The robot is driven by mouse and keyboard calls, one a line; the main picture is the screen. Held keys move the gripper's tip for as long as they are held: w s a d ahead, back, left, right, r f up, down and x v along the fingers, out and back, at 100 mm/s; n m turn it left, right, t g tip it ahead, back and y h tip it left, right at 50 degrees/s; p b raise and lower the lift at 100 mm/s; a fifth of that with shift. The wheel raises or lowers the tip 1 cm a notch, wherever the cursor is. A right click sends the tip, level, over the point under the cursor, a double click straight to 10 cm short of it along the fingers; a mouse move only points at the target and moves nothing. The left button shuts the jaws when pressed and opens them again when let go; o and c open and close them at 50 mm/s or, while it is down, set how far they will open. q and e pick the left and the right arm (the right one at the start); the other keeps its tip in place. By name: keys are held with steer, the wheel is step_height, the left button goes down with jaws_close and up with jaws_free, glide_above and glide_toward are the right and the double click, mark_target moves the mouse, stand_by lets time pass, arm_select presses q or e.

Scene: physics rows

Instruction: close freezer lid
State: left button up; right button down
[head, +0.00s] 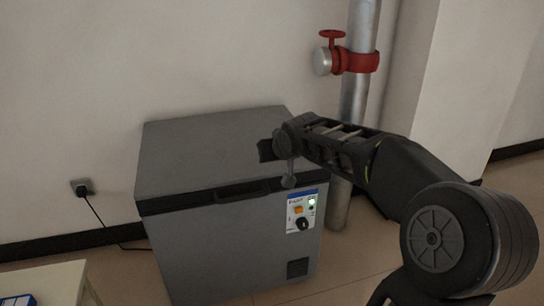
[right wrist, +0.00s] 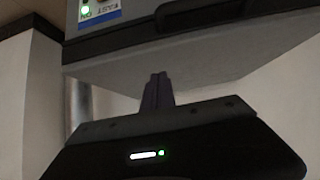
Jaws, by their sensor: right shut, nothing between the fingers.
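The grey chest freezer (head: 230,240) stands against the wall in the head view. Its lid (head: 205,150) lies down on the body, and no gap shows along the dark front rim. A dark handle (head: 242,191) sits at the middle of the front edge. My right gripper (head: 263,150) is shut and empty over the right part of the lid; I cannot tell whether it touches. In the right wrist view, the shut fingers (right wrist: 157,78) appear in front of the freezer's grey surface (right wrist: 210,62). The gripper hides part of the lid's right side. My left gripper is not in view.
A control panel (head: 302,210) with a green light is on the freezer's front right. A vertical pipe (head: 357,100) with a red valve (head: 332,38) stands behind at the right. A plugged-in cord (head: 95,205) hangs at the left. A pale table corner (head: 50,283) is at lower left.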

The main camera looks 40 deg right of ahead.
steer(key=s+a+r+p, duration=0.1)
steer(key=s+a+r, duration=0.1)
steer(key=s, duration=0.4)
steer(key=shift+a, duration=0.75)
steer(key=shift+s, duration=0.15)
